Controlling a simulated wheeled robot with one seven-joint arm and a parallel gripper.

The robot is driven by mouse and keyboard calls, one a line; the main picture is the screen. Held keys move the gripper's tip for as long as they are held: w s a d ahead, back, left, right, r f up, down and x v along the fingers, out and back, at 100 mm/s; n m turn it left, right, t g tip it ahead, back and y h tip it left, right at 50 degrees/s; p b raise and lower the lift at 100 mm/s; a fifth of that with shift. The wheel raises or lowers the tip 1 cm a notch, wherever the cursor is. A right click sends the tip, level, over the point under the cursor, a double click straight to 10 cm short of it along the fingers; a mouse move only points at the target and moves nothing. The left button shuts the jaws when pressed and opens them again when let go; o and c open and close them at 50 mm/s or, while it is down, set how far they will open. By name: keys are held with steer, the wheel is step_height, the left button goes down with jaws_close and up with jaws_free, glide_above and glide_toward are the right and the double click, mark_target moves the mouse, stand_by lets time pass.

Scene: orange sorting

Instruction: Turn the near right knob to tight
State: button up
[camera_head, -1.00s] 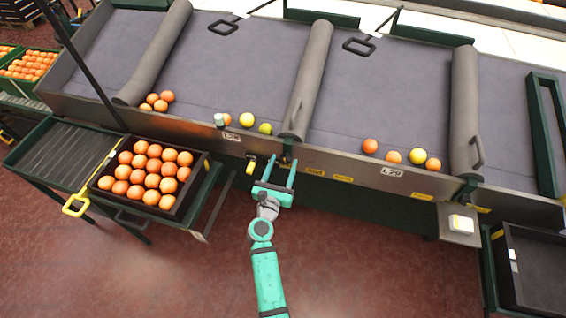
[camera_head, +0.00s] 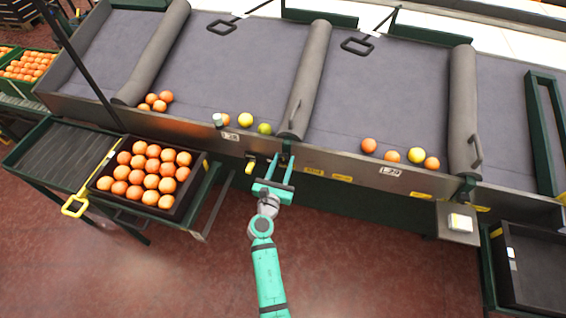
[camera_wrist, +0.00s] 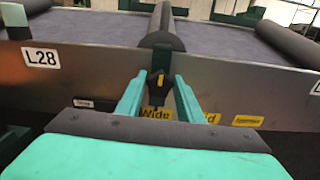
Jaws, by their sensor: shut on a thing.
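The knob (camera_wrist: 159,88) is dark with a yellow mark and sits on the metal front wall below the end of a grey roller divider. Its yellow mark looks roughly upright in the wrist view. My gripper (camera_wrist: 161,80) has one finger on each side of the knob and is shut on it; the exact contact is hard to see. In the head view my gripper (camera_head: 282,157) reaches the wall at the base of the middle divider, and the knob is mostly hidden there. A yellow label reading "Wide" (camera_wrist: 156,112) is partly visible below the knob.
The steel front wall (camera_head: 345,166) runs across, with loose oranges (camera_head: 369,146) and yellow-green fruit on the grey belt behind it. A black crate of oranges (camera_head: 196,187) stands left of my arm.

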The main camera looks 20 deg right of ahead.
steer(key=m, duration=0.7)
steer(key=shift+d+f, duration=0.1)
steer(key=shift+d, duration=0.1)
steer(key=shift+a+m, duration=0.2)
steer(key=shift+m, duration=0.8)
steer(key=m, duration=0.2)
steer(key=shift+f+m, duration=0.1)
steer(key=shift+m, duration=0.2)
steer(key=m, duration=0.4)
steer(key=shift+s+d+f, duration=0.1)
steer(key=shift+s+d, duration=0.05)
steer(key=shift+d, duration=0.1)
steer(key=shift+f+m, duration=0.1)
steer(key=shift+m, duration=0.8)
